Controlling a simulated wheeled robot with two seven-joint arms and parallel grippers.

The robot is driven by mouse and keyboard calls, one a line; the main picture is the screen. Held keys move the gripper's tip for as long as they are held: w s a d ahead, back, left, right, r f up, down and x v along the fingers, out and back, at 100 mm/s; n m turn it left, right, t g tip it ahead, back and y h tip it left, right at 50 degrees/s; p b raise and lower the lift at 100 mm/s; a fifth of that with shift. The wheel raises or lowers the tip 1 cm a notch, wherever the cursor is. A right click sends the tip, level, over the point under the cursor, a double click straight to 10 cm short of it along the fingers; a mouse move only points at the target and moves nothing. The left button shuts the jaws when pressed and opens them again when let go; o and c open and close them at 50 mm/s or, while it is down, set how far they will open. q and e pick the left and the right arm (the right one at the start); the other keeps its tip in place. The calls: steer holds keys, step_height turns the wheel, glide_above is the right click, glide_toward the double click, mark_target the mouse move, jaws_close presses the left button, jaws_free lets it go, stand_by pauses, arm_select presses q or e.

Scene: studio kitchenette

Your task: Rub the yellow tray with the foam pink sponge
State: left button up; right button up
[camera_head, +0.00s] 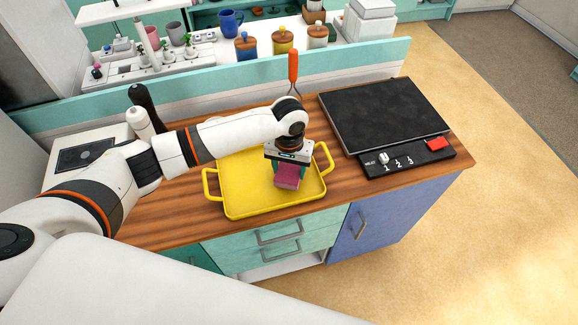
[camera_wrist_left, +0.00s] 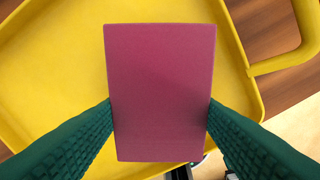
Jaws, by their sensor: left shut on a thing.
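The yellow tray (camera_head: 240,193) lies on the wooden counter, with a handle at each end. My left gripper (camera_head: 288,175) is over the right part of the tray, pointing down. It is shut on the pink sponge (camera_head: 287,183), which sits between its two green fingers. In the left wrist view the sponge (camera_wrist_left: 160,95) fills the middle, with the yellow tray (camera_wrist_left: 50,60) below it. I cannot tell whether the sponge touches the tray floor. My right gripper is not in view.
Dark and white bottles (camera_head: 140,122) stand at the left. Bare counter (camera_head: 165,215) lies left of the tray.

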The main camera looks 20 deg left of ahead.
arm_select(q)
steer(key=shift+f, duration=0.9)
